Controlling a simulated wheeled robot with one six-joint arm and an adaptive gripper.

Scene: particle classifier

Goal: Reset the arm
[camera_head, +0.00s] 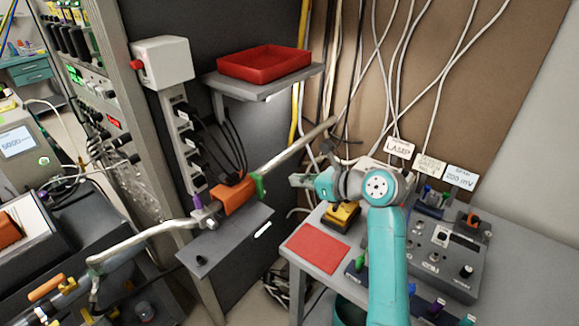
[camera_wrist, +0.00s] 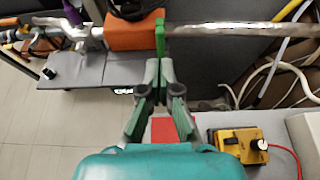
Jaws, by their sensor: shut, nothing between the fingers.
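My teal arm (camera_head: 387,262) rises from the bottom right of the head view and bends left at its upper joint. My gripper (camera_head: 297,181) is at the arm's end, pointing left, in the air near the bench corner. In the wrist view my gripper (camera_wrist: 157,68) is shut with nothing held. Its fingertips appear just below a green clip (camera_wrist: 159,36) beside an orange block (camera_wrist: 134,31). The head view shows a gap between my gripper and that green clip (camera_head: 260,187), so I see no contact.
A metal tube (camera_head: 290,147) runs through the orange block (camera_head: 235,196) above a grey shelf (camera_head: 225,250). A red mat (camera_head: 317,249) and yellow box (camera_head: 341,215) are on the bench below my gripper. A red tray (camera_head: 264,63) sits higher. A control box (camera_head: 445,250) stands right.

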